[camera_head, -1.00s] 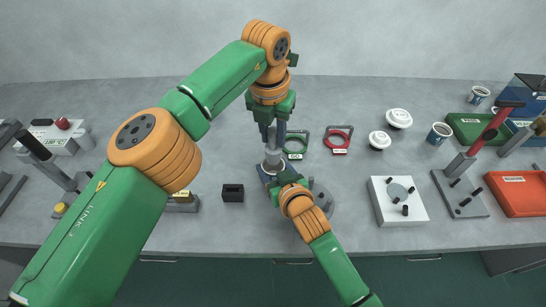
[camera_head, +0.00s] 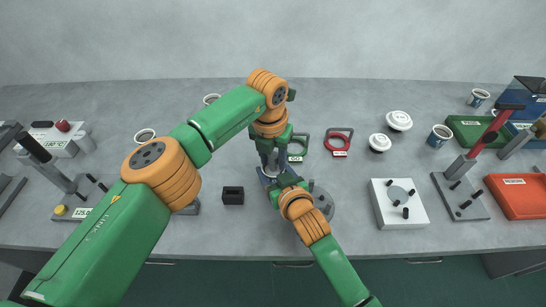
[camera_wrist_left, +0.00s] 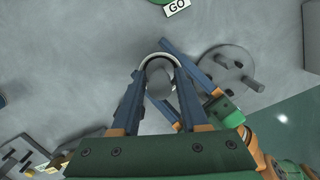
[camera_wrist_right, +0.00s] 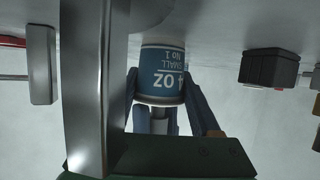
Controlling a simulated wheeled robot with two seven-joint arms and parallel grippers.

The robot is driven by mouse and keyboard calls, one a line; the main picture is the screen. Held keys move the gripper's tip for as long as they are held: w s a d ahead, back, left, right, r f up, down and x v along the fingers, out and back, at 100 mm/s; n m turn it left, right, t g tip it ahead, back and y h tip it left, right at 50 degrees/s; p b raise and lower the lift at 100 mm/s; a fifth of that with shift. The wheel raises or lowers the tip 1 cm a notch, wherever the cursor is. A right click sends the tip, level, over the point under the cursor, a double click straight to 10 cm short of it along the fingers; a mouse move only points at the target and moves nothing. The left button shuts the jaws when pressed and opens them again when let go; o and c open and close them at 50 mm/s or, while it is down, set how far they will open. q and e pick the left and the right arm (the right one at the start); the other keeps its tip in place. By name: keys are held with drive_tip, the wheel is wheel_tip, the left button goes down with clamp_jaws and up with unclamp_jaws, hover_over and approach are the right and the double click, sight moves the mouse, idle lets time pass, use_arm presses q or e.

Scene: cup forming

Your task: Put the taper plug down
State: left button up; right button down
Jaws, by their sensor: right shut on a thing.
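The taper plug shows as a grey round top (camera_wrist_left: 159,82) in the left wrist view. It stands at the cup, and a grey stem shows by the cup's rim in the right wrist view. The blue-and-white small cup (camera_wrist_right: 162,78) is upright. My left gripper (camera_head: 268,165) points down around the plug (camera_wrist_left: 159,72); whether its fingers press on it is unclear. My right gripper (camera_head: 274,186) reaches in from the front right and is shut on the cup. In the head view the grippers hide most of cup and plug.
A small black box (camera_head: 232,195) stands left of the grippers. A grey round base with pegs (camera_wrist_left: 232,68) is close to my right gripper. A red ring (camera_head: 337,140) lies behind, right. A white block (camera_head: 398,215) stands farther right. A metal bar (camera_wrist_right: 95,90) fills the right wrist view's left.

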sight(271, 174)
use_arm(q)
wheel_tip(271, 174, up, 12)
drive_tip(key=s, duration=0.1)
drive_tip(key=shift+s+a+r, duration=0.15)
drive_tip(key=shift+a, duration=0.15)
use_arm(e)
unclamp_jaws()
